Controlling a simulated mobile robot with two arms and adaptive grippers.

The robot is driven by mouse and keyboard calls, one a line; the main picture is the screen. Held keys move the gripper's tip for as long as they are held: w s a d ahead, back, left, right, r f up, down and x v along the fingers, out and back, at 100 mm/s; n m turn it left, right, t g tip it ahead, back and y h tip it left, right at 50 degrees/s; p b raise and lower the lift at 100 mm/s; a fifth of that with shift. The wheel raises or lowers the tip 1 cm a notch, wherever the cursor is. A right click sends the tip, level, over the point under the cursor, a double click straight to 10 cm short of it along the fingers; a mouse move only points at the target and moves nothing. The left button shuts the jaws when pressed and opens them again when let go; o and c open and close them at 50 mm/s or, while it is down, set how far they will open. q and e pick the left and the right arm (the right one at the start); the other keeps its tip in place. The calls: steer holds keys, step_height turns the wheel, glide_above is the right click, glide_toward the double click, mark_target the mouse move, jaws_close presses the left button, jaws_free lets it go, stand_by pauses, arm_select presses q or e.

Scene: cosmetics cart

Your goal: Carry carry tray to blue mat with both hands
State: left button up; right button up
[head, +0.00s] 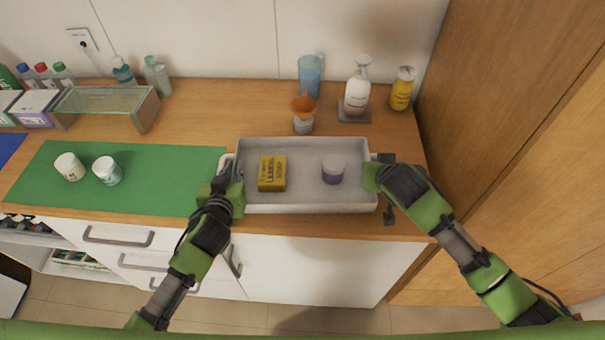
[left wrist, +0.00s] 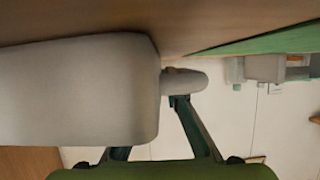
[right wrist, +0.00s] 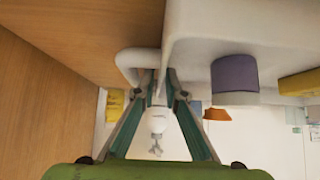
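The grey carry tray (head: 352,205) sits on the wooden counter, with its front edge near the counter's front edge. It holds a yellow lemon soap box (head: 272,174) and a purple and white jar (head: 333,170). My left gripper (head: 226,182) is at the tray's left handle. In the left wrist view one finger meets the handle (left wrist: 188,81); the other is partly hidden by the tray. My right gripper (head: 378,176) is at the right handle. In the right wrist view its fingers are close around the handle (right wrist: 130,66); firm contact cannot be told.
A green mat (head: 150,193) with two white jars (head: 88,169) lies left of the tray. Part of a blue mat (head: 8,147) shows at the far left. Several bottles and an orange funnel (head: 303,106) stand behind the tray. A wooden cabinet (head: 500,110) rises at right.

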arm_select(q)
jaws_close()
arm_select(e)
jaws_close()
arm_select(q)
steer(key=shift+w+r, duration=0.1)
steer(key=shift+r, duration=0.15)
arm_select(e)
steer(key=shift+r, duration=0.25)
